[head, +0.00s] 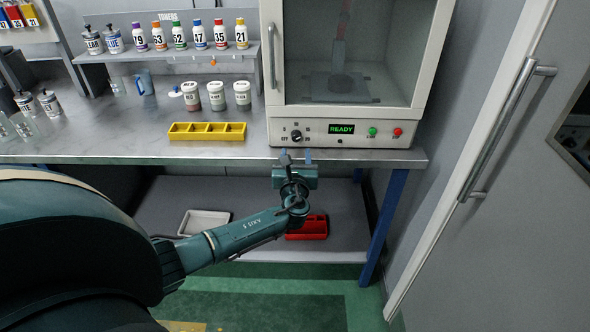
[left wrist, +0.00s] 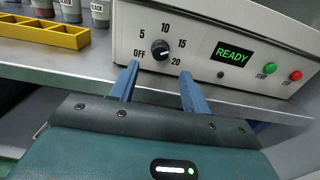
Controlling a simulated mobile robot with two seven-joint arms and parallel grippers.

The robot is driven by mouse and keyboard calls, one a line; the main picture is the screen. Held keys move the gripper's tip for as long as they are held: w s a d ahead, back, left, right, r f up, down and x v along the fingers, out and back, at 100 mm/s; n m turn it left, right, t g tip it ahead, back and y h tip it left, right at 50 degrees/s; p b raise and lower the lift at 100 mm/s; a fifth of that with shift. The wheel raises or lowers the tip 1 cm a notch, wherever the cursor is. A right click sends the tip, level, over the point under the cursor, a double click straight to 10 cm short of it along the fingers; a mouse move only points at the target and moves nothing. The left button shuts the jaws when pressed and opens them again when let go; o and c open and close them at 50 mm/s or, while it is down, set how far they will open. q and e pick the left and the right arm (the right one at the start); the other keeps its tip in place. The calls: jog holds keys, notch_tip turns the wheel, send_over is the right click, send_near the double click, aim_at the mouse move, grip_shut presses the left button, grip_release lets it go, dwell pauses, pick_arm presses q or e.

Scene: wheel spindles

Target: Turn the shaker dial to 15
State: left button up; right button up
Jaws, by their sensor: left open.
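The shaker dial (head: 296,136) is a dark round knob on the front panel of the white shaker cabinet (head: 345,130). In the left wrist view the dial (left wrist: 160,49) has the marks OFF, 5, 10, 15 and 20 around it. A pale pointer line shows on the knob, seemingly towards OFF, but it is too small to be sure. My left gripper (head: 296,158) is open and empty, just in front of and below the dial. In the left wrist view its two blue fingers (left wrist: 158,76) stand apart to either side below the knob, not touching it.
A display (head: 341,129) reads READY, with a green button (head: 373,132) and a red button (head: 397,133) to its right. A yellow tray (head: 207,131) sits left on the bench. The bench's front edge (head: 220,159) is close to my gripper. A red bin (head: 308,228) lies below.

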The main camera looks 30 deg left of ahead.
pick_arm(q)
jog(key=v, duration=0.7)
jog(key=shift+s+d, duration=0.1)
jog(key=s+d+f+n+g+h, duration=0.2)
jog(key=s+d+f+n+g, duration=0.15)
jog(key=s+n, duration=0.4)
jog(key=s+d+f+n+g+h, duration=0.1)
jog(key=s+d+f+n+g, duration=0.2)
jog(key=s+n, duration=0.45)
jog(key=s+d+r+n+g+h, duration=0.1)
jog(key=s+d+n+g+h, duration=0.2)
jog(key=s+n, duration=0.45)
jog(key=s+d+r+n+g+h, duration=0.1)
jog(key=s+d+n+g+h, duration=0.2)
jog(key=s+n, duration=0.4)
jog(key=w+d+f+m+t+h, duration=0.2)
jog(key=w+d+f+t+h, duration=0.1)
jog(key=f+t, duration=0.4)
jog(key=w+d+f, duration=0.1)
jog(key=d, duration=0.1)
jog(key=shift+w+d+f, duration=0.25)
jog(key=shift+w, duration=0.1)
